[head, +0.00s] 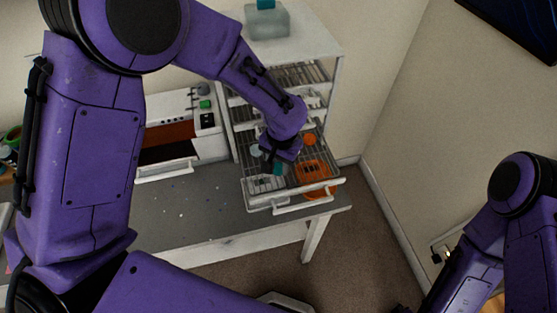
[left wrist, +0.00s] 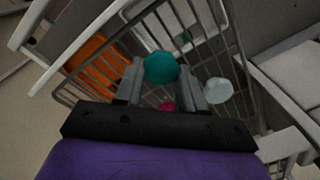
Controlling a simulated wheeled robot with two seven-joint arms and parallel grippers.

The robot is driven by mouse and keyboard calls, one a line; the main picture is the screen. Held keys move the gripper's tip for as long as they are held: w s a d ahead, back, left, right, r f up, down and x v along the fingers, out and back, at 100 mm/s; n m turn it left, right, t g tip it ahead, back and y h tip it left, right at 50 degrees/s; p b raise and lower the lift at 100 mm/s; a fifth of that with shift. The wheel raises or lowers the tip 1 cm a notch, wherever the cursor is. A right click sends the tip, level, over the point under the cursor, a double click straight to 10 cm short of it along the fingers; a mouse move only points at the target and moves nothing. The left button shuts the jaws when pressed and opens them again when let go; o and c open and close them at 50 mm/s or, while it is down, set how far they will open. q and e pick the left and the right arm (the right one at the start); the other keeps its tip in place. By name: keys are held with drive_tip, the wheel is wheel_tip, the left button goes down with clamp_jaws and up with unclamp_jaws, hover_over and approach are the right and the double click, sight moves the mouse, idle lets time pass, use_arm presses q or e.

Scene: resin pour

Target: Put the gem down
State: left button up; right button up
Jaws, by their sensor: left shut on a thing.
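My left gripper (head: 278,160) is shut on a teal gem (left wrist: 160,67), held between the two fingertips. The teal gem also shows in the head view (head: 279,169), partly hidden by the gripper. It is over a pulled-out wire drawer (head: 285,205) of a white rack.
An orange basket (head: 315,180) and a white basket (head: 258,198) sit side by side at the drawer's front. More wire shelves (head: 295,75) stand above and behind. The grey worktop (head: 195,210) left of the rack is mostly clear, with small specks.

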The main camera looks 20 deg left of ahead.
sight(281, 169)
use_arm(q)
drive_tip(key=shift+s, duration=0.15)
drive_tip(key=shift+f, duration=0.1)
drive_tip(key=o, duration=1)
drive_tip(key=shift+o, duration=0.2)
wheel_tip(281, 169, up, 12)
drive_tip(key=b, duration=0.2)
drive_tip(key=shift+d, duration=0.3)
